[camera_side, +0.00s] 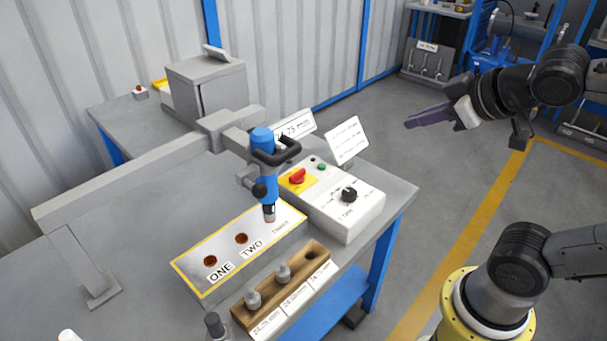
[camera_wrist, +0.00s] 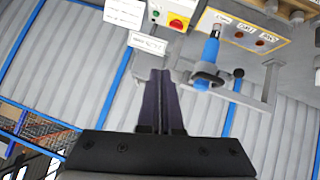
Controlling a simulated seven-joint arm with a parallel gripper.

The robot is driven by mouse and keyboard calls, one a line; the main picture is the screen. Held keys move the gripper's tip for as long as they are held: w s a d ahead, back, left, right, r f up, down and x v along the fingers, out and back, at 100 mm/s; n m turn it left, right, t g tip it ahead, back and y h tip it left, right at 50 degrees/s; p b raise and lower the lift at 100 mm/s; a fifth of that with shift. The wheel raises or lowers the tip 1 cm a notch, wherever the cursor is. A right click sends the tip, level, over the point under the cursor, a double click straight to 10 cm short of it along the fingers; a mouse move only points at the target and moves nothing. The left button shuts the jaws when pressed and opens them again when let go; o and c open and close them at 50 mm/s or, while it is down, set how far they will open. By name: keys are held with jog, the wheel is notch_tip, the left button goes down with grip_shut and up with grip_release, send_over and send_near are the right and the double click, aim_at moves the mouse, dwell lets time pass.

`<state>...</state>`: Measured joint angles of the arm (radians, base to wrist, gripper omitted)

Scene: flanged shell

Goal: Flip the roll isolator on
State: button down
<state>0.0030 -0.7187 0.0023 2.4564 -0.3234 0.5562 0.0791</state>
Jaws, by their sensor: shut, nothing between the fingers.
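A red rotary switch (camera_side: 297,176) on a yellow plate sits on top of a pale control box (camera_side: 342,222). I take it for the isolator; its lettering is too small to read. The red switch also shows near the top of the wrist view (camera_wrist: 177,23), past my fingertips. The box also carries a black knob (camera_side: 349,194) and a green button (camera_side: 321,167). My gripper (camera_side: 408,123) is shut and empty, in the air to the right of the box and well apart from it. Its dark fingers lie together in the wrist view (camera_wrist: 160,72).
A blue tool (camera_side: 263,190) hangs from a grey arm over a plate (camera_side: 190,272) marked ONE and TWO, left of the box. A white sign (camera_side: 345,140) stands behind the box. A wooden block (camera_side: 255,315) holds pegs in front. Air between gripper and box looks clear.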

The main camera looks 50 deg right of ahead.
jog(key=w+r+n+t, duration=0.45)
jog(key=w+r, duration=0.25)
jog(key=w, duration=0.4)
jog(key=w+a+f+n+g+y, duration=0.1)
jog(key=w+a+f+n+y, duration=0.1)
jog(key=w+f+n+y, duration=0.4)
jog(key=w+d+f+n+g, duration=0.1)
jog(key=d+f+n+g, duration=0.1)
jog(key=f, duration=0.8)
jog(key=w+d+f+n+g, duration=0.1)
jog(key=d+f+n+g, duration=0.2)
jog(key=f, duration=0.8)
jog(key=shift+d+f+g+y, duration=0.15)
jog(key=shift+d+g+y, duration=0.25)
jog(key=shift+d+g, duration=0.75)
jog(key=shift+a+f, duration=0.1)
jog(key=shift+a, duration=0.1)
